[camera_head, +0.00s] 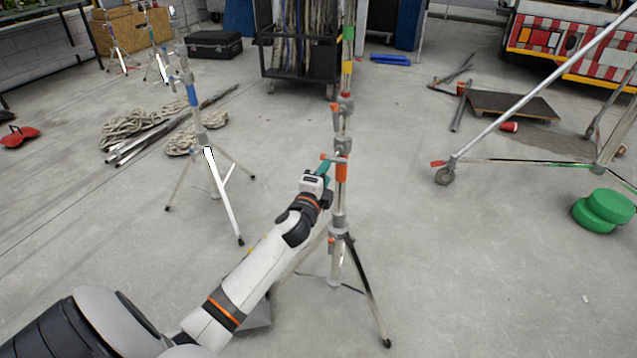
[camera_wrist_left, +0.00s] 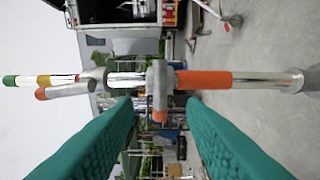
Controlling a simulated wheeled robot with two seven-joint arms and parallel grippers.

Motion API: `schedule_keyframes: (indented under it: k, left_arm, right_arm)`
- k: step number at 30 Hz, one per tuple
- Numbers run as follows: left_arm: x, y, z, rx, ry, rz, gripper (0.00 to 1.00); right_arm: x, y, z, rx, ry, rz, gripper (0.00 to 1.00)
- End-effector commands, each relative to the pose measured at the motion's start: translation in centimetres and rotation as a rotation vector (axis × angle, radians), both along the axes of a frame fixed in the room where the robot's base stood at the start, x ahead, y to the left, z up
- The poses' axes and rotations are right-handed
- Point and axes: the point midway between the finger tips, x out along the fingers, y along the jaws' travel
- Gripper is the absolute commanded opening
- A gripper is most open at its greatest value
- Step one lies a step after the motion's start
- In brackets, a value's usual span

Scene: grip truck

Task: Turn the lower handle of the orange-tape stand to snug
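The orange-tape stand (camera_head: 339,212) stands upright near the middle of the head view, a silver tripod with orange tape (camera_head: 341,172) on its column. In the left wrist view the column runs sideways across the picture, with the orange tape (camera_wrist_left: 205,79) right of a grey collar. A handle with an orange tip (camera_wrist_left: 160,108) sticks out from that collar toward my gripper. My left gripper (camera_head: 324,170) is at the column beside the tape. In the wrist view its two teal fingers (camera_wrist_left: 160,125) are apart, either side of the handle, with no contact visible. My right gripper is out of view.
Another stand with blue tape (camera_head: 193,95) stands to the left, near coiled rope (camera_head: 140,130). A wheeled frame (camera_head: 445,172) and green discs (camera_head: 604,208) are at right. A black cart (camera_head: 298,60) stands behind.

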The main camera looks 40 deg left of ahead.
Motion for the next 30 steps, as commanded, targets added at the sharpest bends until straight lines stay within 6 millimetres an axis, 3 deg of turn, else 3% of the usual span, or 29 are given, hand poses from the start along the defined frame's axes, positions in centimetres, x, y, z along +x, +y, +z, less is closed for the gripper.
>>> schedule_keyframes:
  k: [3, 9, 27, 30]
  left_arm:
    - [-2.1, -0.6, 0.0, -0.002, 0.002, 0.001, 0.37]
    - [-3.9, -1.2, 0.0, 0.000, 0.000, 0.001, 0.37]
    - [-4.2, -1.3, 0.0, -0.001, 0.000, 0.001, 0.37]
    - [-4.3, -1.4, -1.3, -0.029, 0.020, 0.002, 0.37]
  right_arm:
    - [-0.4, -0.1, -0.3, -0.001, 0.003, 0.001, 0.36]
    - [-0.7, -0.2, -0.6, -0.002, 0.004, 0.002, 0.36]
    - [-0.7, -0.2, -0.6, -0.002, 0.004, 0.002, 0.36]
    - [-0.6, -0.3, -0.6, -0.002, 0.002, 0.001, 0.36]
